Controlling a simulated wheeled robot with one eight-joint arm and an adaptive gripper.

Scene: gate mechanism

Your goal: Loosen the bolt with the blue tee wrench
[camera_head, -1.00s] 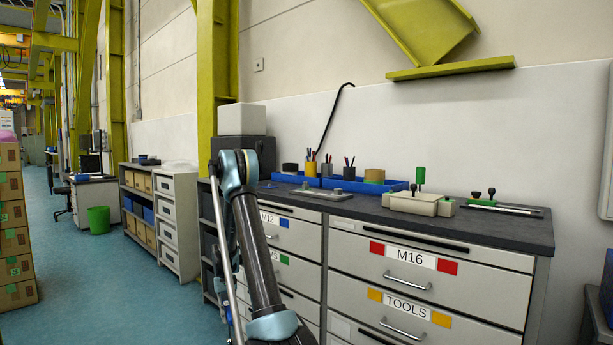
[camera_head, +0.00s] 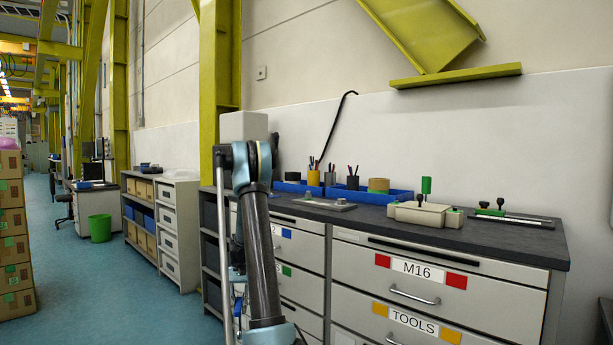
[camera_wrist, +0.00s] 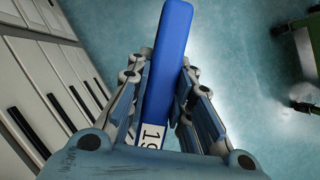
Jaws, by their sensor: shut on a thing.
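In the wrist view, my gripper (camera_wrist: 164,75) is shut on the blue tee wrench (camera_wrist: 167,60). The wrench shows as a flat-sided blue bar between the fingers, with a white label reading 19 low on it. Its far end runs toward the top of the picture; the tee shape is not clear. Pale blue floor lies beyond it. In the head view my arm hides most of the gripper. A grey metal plate (camera_head: 324,205) with small raised parts lies on the bench; I cannot tell whether one of them is the bolt.
The dark bench top (camera_head: 512,237) has grey drawers below, including the M16 drawer (camera_head: 421,270). A beige block (camera_head: 424,214) and blue bins (camera_head: 345,192) stand on it. A shelf unit (camera_head: 179,228) and a green basket (camera_head: 100,228) are left. Floor between is clear.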

